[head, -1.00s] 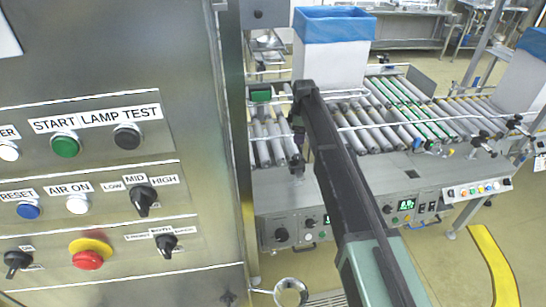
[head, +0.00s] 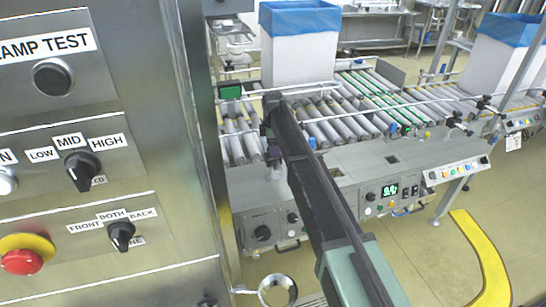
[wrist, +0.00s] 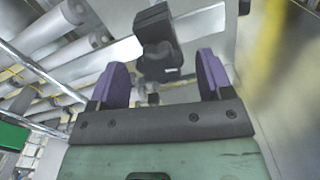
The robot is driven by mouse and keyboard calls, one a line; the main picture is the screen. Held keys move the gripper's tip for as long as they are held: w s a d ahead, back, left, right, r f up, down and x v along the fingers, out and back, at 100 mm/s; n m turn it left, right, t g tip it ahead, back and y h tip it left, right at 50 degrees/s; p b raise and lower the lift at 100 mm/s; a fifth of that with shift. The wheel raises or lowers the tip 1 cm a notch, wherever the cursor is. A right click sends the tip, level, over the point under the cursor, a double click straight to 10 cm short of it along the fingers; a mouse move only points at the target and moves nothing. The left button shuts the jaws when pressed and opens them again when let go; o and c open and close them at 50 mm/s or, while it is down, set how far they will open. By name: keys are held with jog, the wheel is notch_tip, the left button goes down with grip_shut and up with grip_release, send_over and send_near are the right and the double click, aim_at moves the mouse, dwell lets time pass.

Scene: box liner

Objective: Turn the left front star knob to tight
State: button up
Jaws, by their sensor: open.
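In the wrist view my gripper (wrist: 163,64) is open, with two purple fingers spread apart. A black clamp-like part (wrist: 156,28), which may be the left front star knob, shows beyond and between the fingertips. No finger visibly touches it. Its star shape and how tight it is cannot be made out. In the head view my dark arm reaches toward the front left of the roller conveyor (head: 322,128). A small dark part (head: 272,154) shows by the arm's far end at the conveyor's front edge; I cannot tell whether it is the knob or my gripper.
A steel control panel (head: 110,185) with switches and a red emergency button (head: 22,262) fills the left. A blue-lined white box (head: 300,50) stands on the conveyor; another (head: 500,55) is at right. More dark knobs (head: 456,121) line the front right.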

jog(key=shift+f, duration=0.15)
jog(key=c, duration=0.9)
